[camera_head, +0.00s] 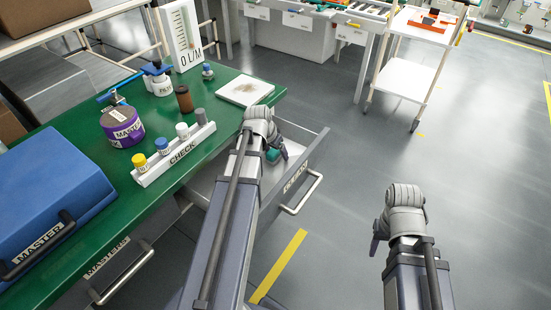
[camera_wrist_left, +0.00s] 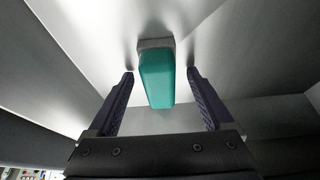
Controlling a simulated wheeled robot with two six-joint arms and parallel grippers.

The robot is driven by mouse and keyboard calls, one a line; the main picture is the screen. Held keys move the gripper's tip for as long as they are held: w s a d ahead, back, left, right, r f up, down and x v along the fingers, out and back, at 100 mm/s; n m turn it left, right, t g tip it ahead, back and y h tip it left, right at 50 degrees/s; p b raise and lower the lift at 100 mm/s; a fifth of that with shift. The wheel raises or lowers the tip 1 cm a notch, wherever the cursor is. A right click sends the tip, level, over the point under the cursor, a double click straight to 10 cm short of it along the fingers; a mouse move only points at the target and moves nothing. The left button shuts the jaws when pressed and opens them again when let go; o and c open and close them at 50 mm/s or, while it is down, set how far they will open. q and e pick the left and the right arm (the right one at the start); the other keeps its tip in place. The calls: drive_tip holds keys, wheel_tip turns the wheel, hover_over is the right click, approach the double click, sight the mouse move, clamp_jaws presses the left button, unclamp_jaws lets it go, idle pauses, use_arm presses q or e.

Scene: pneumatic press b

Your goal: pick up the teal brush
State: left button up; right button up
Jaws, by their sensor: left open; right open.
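The teal brush (camera_wrist_left: 157,80) lies inside an open drawer (camera_head: 306,165) below the green table. In the left wrist view it is a teal block with a grey end, lying between the two fingers. My left gripper (camera_wrist_left: 160,72) is open, one finger on each side of the brush, with a gap visible on both sides. In the head view a bit of the teal brush (camera_head: 272,156) shows at the left gripper (camera_head: 281,151), mostly hidden by my arm. My right gripper (camera_head: 376,243) hangs over the floor at the right, away from the drawer.
The green table (camera_head: 225,115) holds a blue MASTER case (camera_head: 50,190), a CHECK rack (camera_head: 175,158) with several small bottles, a purple-banded container (camera_head: 122,127) and a white pad (camera_head: 246,90). The drawer walls stand close around my left gripper.

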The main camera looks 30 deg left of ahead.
use_arm(q)
clamp_jaws()
idle(0.7)
